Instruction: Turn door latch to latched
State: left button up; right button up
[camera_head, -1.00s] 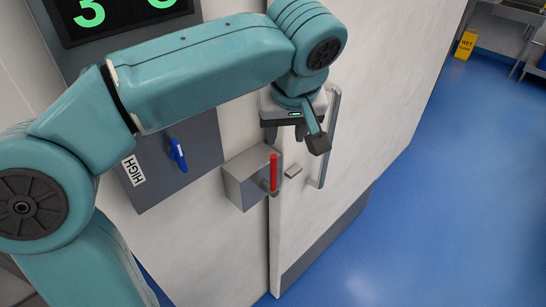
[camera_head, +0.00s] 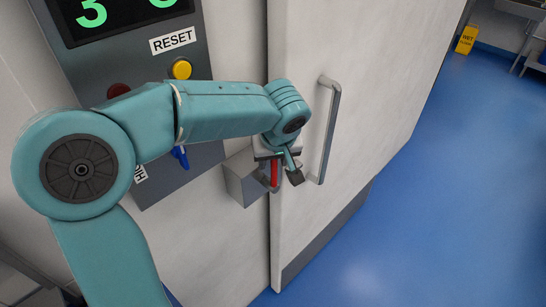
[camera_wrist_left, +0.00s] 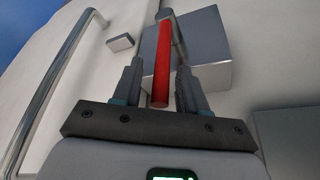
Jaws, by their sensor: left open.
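The door latch has a red handle (camera_head: 274,177) on a grey metal box (camera_head: 240,180) fixed to the wall beside the door edge. In the left wrist view the red handle (camera_wrist_left: 161,68) stands between the two fingers, with the grey box (camera_wrist_left: 205,50) behind it. The handle points along the door edge, not across to the small catch (camera_wrist_left: 120,43) on the door. My left gripper (camera_head: 282,172) is open around the handle, with a gap on each side. In the head view, the gripper partly hides the handle and box. My right gripper is not in view.
The white door (camera_head: 335,130) has a long grey pull handle (camera_head: 328,135) just right of my gripper. A panel with a display, yellow reset button (camera_head: 181,69) and blue switch (camera_head: 181,157) is left of the latch.

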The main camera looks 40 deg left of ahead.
pick_arm(q)
grip_shut()
jog(key=shift+w+r+p, duration=0.1)
jog(key=shift+w+p, duration=0.05)
jog(key=shift+p, duration=0.25)
jog(key=w+g+p, duration=0.2)
jog(key=p, duration=0.1)
jog(key=shift+f+m+g, duration=0.3)
jog(key=shift+g, duration=0.1)
grip_release()
jog(key=shift+d, duration=0.1)
